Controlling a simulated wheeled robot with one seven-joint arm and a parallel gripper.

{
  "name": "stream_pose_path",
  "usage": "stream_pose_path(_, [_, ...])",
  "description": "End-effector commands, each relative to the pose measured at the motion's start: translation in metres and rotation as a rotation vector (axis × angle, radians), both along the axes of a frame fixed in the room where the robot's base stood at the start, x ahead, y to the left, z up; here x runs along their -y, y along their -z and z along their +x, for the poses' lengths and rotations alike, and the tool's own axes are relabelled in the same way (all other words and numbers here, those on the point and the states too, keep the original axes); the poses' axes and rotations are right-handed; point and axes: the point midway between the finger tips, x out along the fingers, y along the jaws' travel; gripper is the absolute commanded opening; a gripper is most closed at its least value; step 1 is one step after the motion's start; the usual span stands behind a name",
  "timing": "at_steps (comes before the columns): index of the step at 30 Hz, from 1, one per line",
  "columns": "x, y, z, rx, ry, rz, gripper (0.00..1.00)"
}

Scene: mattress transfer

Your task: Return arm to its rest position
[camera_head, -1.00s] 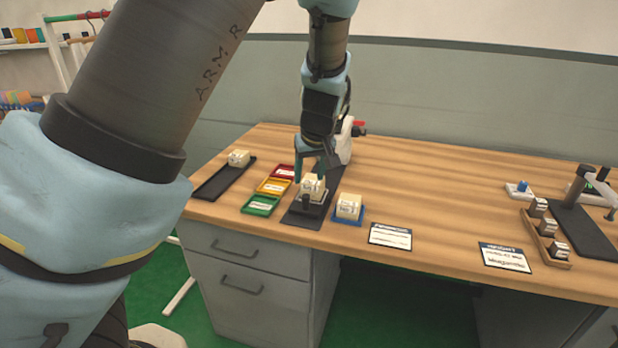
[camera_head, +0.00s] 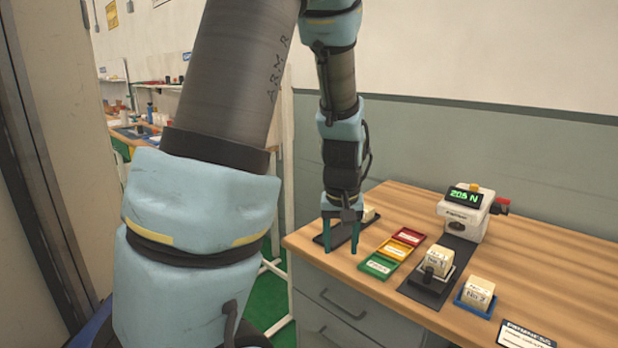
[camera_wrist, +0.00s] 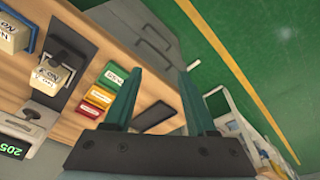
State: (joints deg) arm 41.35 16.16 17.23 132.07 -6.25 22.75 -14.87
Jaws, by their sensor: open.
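My gripper (camera_head: 341,246) hangs from my arm near the table's left front corner in the head view, pointing down. Its two teal fingers are apart with nothing between them. In the wrist view the open fingers (camera_wrist: 155,95) point towards the table front and the green floor.
Red, yellow and green trays (camera_head: 394,250) lie to the right. A tester reading 205 N (camera_head: 462,213) stands behind a block (camera_head: 439,261) on a black base. Another block (camera_head: 480,291) sits on a blue tray. Drawers (camera_head: 345,300) are below.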

Motion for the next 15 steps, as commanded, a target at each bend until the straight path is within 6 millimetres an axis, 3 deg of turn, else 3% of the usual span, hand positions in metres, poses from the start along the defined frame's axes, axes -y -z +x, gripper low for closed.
stream_pose_path(1, [-0.022,-0.004,-0.005,-0.008,-0.013,-0.006,0.57])
stream_pose_path(6, [-0.077,-0.014,-0.029,-0.025,-0.007,-0.006,0.57])
stream_pose_path(10, [-0.109,-0.018,-0.049,-0.03,0.001,0.003,0.57])
stream_pose_path(15, [-0.132,-0.021,-0.067,-0.032,0.011,0.017,0.57])
